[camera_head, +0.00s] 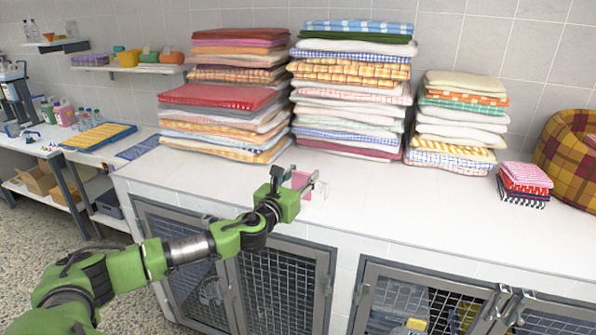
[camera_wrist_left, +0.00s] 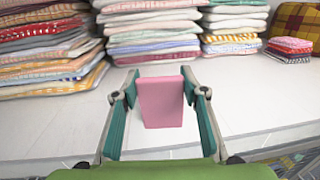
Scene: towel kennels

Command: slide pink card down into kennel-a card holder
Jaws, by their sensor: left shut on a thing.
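The pink card (camera_head: 300,179) is a flat pink rectangle. In the left wrist view the pink card (camera_wrist_left: 161,103) stands upright between the two teal-padded fingers. My left gripper (camera_head: 304,183) is shut on it and holds it above the front part of the white counter. The left wrist view shows the same gripper (camera_wrist_left: 160,78) with its fingers on both sides of the card. The kennels' mesh doors (camera_head: 278,288) are below the counter edge. I cannot make out the kennel-a card holder. My right gripper is not in view.
Tall stacks of folded towels (camera_head: 350,90) line the back of the white counter (camera_head: 400,205). A small towel pile (camera_head: 524,184) and a plaid pet bed (camera_head: 568,160) are at the right. The counter's front strip is clear.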

